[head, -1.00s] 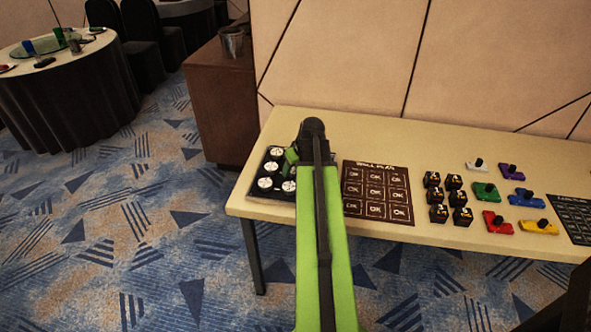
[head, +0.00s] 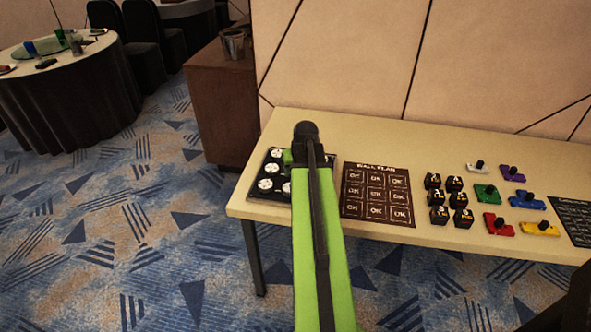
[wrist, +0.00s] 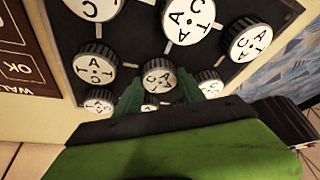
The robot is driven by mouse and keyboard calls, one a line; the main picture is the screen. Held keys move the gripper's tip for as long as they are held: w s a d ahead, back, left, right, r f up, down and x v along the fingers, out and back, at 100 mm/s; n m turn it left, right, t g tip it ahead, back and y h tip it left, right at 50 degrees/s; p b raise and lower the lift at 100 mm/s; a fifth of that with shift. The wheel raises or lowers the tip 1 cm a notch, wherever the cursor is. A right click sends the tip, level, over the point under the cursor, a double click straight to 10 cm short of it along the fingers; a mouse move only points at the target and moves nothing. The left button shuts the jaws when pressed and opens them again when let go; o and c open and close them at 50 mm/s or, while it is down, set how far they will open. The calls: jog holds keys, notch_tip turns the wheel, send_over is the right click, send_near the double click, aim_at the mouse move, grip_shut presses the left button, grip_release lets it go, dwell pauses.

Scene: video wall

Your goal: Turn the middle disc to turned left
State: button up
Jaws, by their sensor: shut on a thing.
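A dark board (head: 257,196) at the table's left end carries rows of white-faced, dark-rimmed discs marked with letters. In the wrist view the board (wrist: 218,72) fills the upper middle. My gripper (wrist: 160,90) is at the board, with its green fingers on either side of the middle disc (wrist: 159,76), shut on it. The disc's face shows between the fingers; its lower rim and the discs behind are partly hidden. In the head view my arm covers the board's right part and the middle disc; only a bit of my gripper (head: 288,157) shows.
A dark wall-plan sheet (head: 376,194) lies right of the board on the cream table (head: 400,143). Further right are several black cubes (head: 438,198), coloured pieces with black knobs (head: 493,223) and another dark sheet (head: 572,219). A wall stands behind the table.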

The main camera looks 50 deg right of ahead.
jog(key=m+h, duration=0.1)
jog(key=m, duration=0.2)
jog(key=shift+w+a+m+g, duration=0.1)
jog(key=shift+a+m+g, duration=0.05)
jog(key=shift+m+g, duration=0.25)
jog(key=m+g+h, duration=0.1)
jog(key=m, duration=0.2)
jog(key=shift+w+m, duration=0.1)
jog(key=shift+m, duration=0.2)
jog(key=m+g, duration=0.1)
jog(key=m, duration=0.3)
jog(key=shift+w+g, duration=0.15)
jog(key=shift+g, duration=0.25)
jog(key=shift+a+m+g, duration=0.1)
jog(key=shift+m+g, duration=0.5)
jog(key=shift+m, duration=1.1)
jog(key=o, duration=1.4)
jog(key=shift+r, duration=0.1)
